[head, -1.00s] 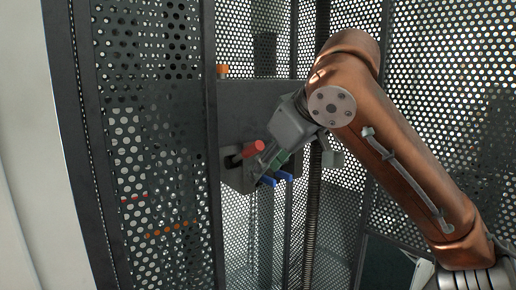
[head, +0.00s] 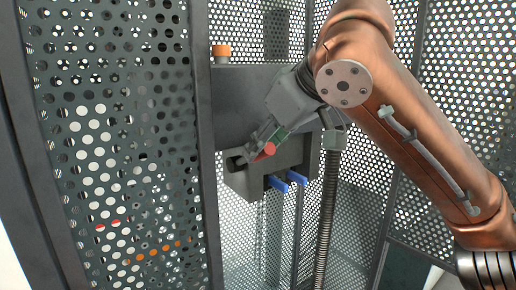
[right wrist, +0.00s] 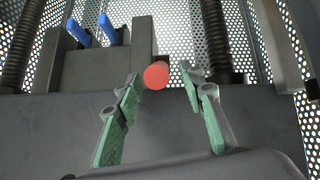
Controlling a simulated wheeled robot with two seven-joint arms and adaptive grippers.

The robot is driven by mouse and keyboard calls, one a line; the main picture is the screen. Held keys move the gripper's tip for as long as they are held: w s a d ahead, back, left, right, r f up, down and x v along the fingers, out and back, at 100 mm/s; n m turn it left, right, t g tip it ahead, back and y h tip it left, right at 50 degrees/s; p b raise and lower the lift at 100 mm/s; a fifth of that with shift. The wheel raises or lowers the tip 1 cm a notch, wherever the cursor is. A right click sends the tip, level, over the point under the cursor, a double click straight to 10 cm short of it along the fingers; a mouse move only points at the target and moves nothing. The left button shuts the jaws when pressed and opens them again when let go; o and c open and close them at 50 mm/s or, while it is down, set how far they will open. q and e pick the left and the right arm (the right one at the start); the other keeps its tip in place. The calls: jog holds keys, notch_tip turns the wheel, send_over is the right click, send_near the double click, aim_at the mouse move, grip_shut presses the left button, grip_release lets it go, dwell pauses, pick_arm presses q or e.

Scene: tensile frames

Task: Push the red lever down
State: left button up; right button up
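The red lever (head: 268,149) sticks out from the front of a dark grey block. My right gripper (head: 263,138) is at the lever in the head view and partly covers it. In the right wrist view the fingers (right wrist: 160,76) with green pads stand apart. My left gripper is not in view.
Two blue levers (head: 287,179) stick out of the block (head: 245,184) below and right of the red one. An orange knob (head: 221,50) sits on the crossbeam (head: 238,78). A ribbed vertical screw (head: 328,215) stands to the right. Perforated panels (head: 120,150) enclose the place.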

jog(key=shift+x, duration=1.15)
jog(key=shift+w+a+f+p, duration=0.1)
jog(key=shift+w+f+p, duration=0.2)
jog(key=shift+w+f, duration=0.1)
jog(key=c, duration=0.3)
jog(key=shift+s, duration=0.1)
jog(key=c, duration=0.7)
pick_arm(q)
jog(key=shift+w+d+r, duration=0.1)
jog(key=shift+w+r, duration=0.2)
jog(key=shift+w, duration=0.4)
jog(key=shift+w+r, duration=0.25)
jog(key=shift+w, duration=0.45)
pick_arm(e)
grip_shut()
